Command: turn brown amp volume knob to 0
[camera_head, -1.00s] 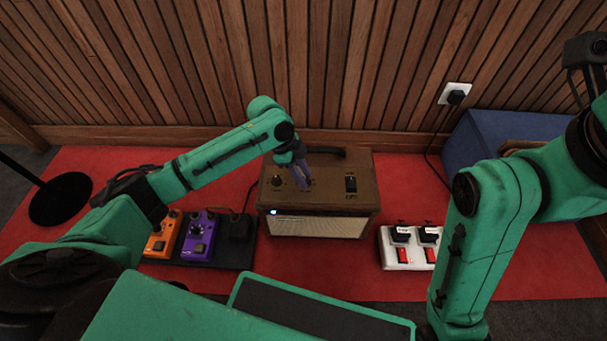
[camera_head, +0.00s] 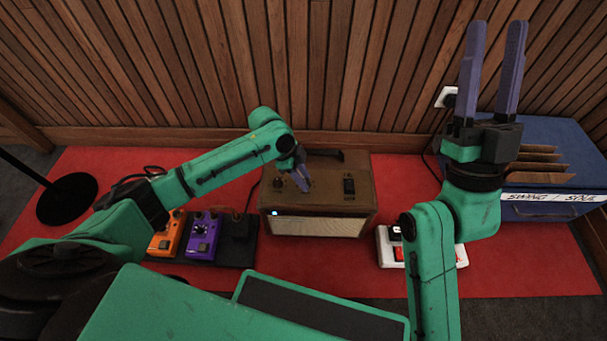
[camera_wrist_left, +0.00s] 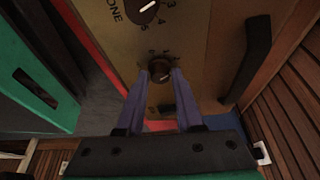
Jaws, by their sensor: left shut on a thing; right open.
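The brown amp (camera_head: 330,200) stands on the red mat, its lit blue lamp at the front left. Its top bears a dark knob (camera_head: 279,184) at the left and a black switch (camera_head: 349,186) at the right. My left gripper (camera_head: 304,187) reaches down onto the top between them. In the left wrist view its fingers (camera_wrist_left: 161,78) are shut on a dark knob with a white pointer (camera_wrist_left: 160,69); its label is partly hidden. Another knob (camera_wrist_left: 146,10), whose label ends in "ONE", is apart from the fingers. My right gripper (camera_head: 496,25) is open and empty, fingers up.
An orange pedal (camera_head: 166,240) and a purple pedal (camera_head: 201,238) sit left of the amp. A white pedal (camera_head: 462,257) sits to its right, partly behind my right arm. A blue crate (camera_head: 550,132) with record sleeves stands at right. A slatted wood wall is behind.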

